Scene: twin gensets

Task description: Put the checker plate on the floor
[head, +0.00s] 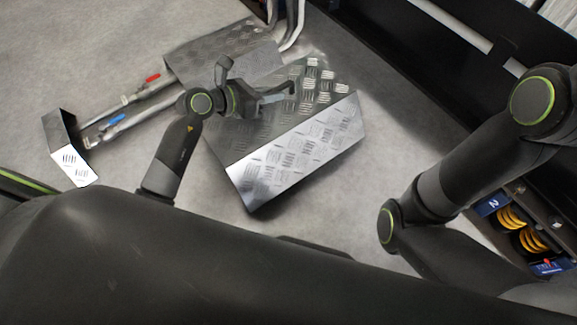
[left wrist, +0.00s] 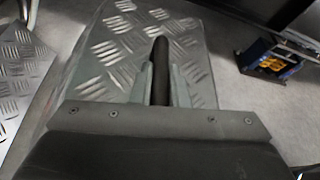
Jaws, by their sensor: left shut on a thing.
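The checker plate (head: 300,135) is a bent sheet of shiny metal with a raised tread pattern, in the middle of the head view. Its near edge is folded down. My left gripper (head: 273,95) is over its upper left part, shut on its dark handle. In the left wrist view the plate (left wrist: 122,50) lies beyond the two fingers, and the dark handle (left wrist: 160,62) runs between them. I cannot tell whether the plate's underside touches the floor. My right arm shows at the right, but its gripper is not in view.
Another tread-patterned cover (head: 218,50) lies behind, over pipes with a red valve handle (head: 152,78) and a blue one (head: 115,119). A small bent plate (head: 70,150) stands at the left. Bare grey floor (head: 60,50) is at the upper left. Dark machinery (head: 440,60) borders the right.

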